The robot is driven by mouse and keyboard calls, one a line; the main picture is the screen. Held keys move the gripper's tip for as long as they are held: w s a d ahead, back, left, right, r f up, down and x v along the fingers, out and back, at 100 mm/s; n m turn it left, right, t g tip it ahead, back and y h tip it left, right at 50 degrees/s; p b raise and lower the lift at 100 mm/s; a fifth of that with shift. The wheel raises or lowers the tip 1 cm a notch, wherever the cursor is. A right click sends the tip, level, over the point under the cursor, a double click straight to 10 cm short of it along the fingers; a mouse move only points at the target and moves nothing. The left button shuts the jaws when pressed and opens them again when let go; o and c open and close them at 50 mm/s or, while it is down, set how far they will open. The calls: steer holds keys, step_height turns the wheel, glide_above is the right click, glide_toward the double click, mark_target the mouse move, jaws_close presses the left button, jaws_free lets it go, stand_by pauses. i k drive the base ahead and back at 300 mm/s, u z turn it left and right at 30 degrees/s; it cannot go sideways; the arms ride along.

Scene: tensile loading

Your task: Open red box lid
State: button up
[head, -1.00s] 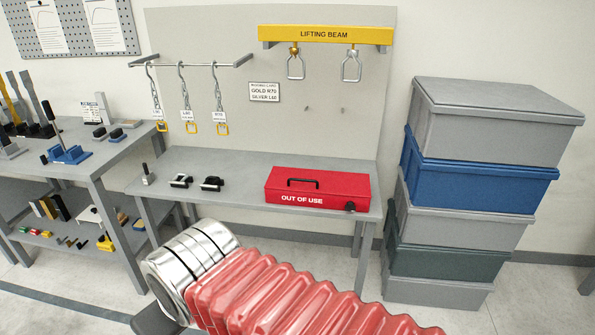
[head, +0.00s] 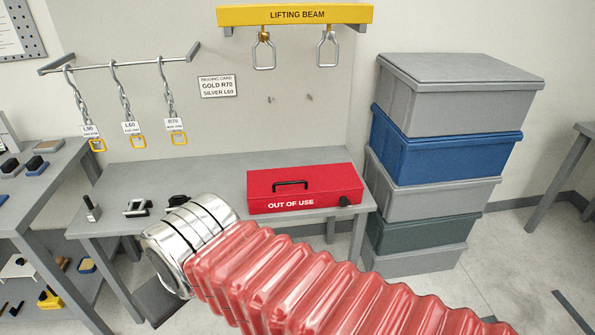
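The red box (head: 335,195) sits on the right part of the grey bench, with its lid (head: 300,181) shut. My gripper is not visible in this view.
The grey bench (head: 190,174) also carries black clamp-like parts (head: 137,208) at its left. Stacked bins (head: 440,145) stand right of the bench. Chains hang from a rail (head: 120,62). A yellow lifting beam (head: 295,15) is above. Open floor lies at the right.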

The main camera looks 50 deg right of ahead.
mark_target(271, 183)
steer(key=z, duration=0.5)
steer(key=i, duration=0.95)
steer(key=z, duration=0.45)
